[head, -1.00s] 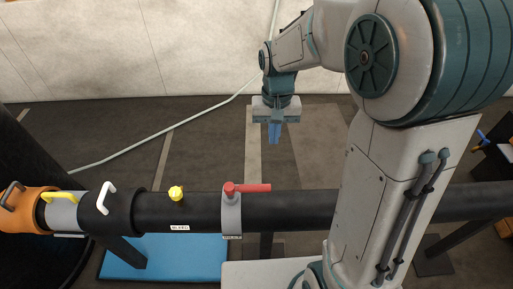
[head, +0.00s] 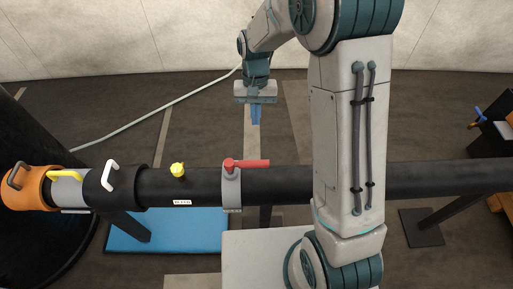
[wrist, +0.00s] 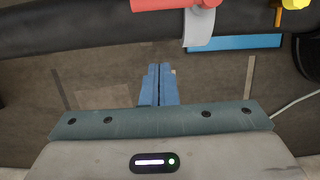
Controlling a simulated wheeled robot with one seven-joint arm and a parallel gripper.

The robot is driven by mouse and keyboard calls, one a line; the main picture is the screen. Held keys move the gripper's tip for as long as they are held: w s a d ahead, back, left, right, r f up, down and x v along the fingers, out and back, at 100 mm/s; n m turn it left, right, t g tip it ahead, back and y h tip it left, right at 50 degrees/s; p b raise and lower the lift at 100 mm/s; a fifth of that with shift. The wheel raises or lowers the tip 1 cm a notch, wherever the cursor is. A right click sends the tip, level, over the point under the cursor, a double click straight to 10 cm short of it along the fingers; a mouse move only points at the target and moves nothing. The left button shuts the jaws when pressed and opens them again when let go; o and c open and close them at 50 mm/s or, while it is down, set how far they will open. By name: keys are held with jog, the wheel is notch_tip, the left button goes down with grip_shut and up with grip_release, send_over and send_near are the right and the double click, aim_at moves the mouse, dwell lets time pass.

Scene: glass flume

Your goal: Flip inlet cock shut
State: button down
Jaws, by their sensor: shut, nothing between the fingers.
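The inlet cock is a red lever (head: 250,163) on a grey collar (head: 231,188) around a black pipe. The lever lies along the pipe and points right in the head view. In the wrist view the lever (wrist: 165,4) is cut off by the top edge, beside its grey collar (wrist: 199,28). My gripper (head: 256,122) hangs beyond the pipe in the head view, fingers down, apart from the lever. Its blue fingers (wrist: 158,70) are together in the wrist view, with nothing between them.
A yellow knob (head: 178,170) stands on the pipe left of the cock. Further left are a black sleeve and an orange ring (head: 28,188) with handles. A blue mat (head: 180,232) lies below the pipe. A pale hose (head: 160,108) crosses the floor.

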aim_at(247, 164)
jog(key=s+f+p, duration=0.2)
jog(key=s+f, duration=0.3)
jog(key=f, duration=0.3)
jog(key=shift+s+f, duration=0.4)
